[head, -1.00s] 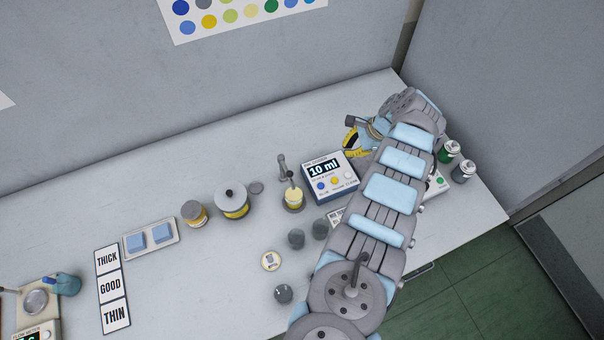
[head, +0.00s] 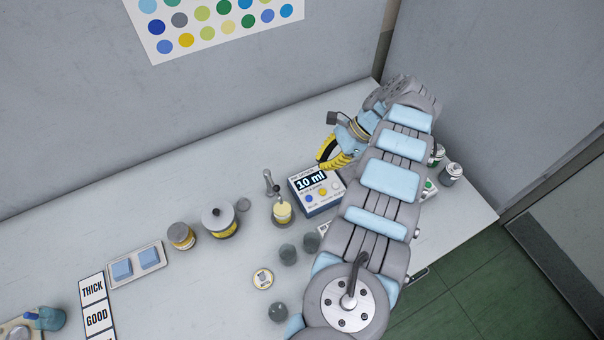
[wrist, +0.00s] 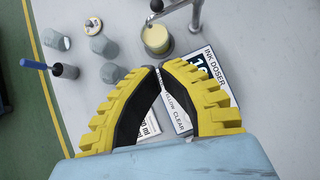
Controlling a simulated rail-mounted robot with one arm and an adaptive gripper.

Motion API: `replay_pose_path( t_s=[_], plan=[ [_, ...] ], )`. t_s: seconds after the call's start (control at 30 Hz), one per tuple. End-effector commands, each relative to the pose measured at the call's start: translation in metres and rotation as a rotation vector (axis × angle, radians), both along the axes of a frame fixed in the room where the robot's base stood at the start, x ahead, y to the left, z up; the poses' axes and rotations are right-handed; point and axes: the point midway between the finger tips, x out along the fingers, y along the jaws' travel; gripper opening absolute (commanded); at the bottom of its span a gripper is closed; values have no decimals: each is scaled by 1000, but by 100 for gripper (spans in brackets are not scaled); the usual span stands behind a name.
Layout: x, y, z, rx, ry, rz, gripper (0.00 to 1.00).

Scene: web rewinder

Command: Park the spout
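The grey metal spout (head: 269,182) stands behind the left side of the ink doser (head: 316,191), whose display reads 10 ml. Its arm reaches over a small cup of pale yellow liquid (head: 282,214). In the wrist view the spout (wrist: 175,8) crosses the top edge, with its end above the cup (wrist: 156,40). My gripper (head: 324,164) is at the doser's back right side, right of the spout and apart from it. The doser (wrist: 203,62) is partly hidden behind the right finger.
Grey cups (head: 288,254) and a round-labelled lid (head: 263,278) stand in front. A lidded pot (head: 219,221) and a jar (head: 181,236) stand to the left. Small cans (head: 450,174) stand right of my arm. The bench behind the spout is clear up to the wall.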

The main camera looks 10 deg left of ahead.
Motion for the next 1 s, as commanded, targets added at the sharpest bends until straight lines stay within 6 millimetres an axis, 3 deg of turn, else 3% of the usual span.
replay_pose_path(
  t_s=[0.17, 0.67, 1.0],
  plan=[
    [-7, 11, -10, 0, 4, 0, 0],
    [-32, 54, -75, -1, 1, 1, 0],
    [-44, 74, -77, 1, 5, 2, 0]
  ],
)
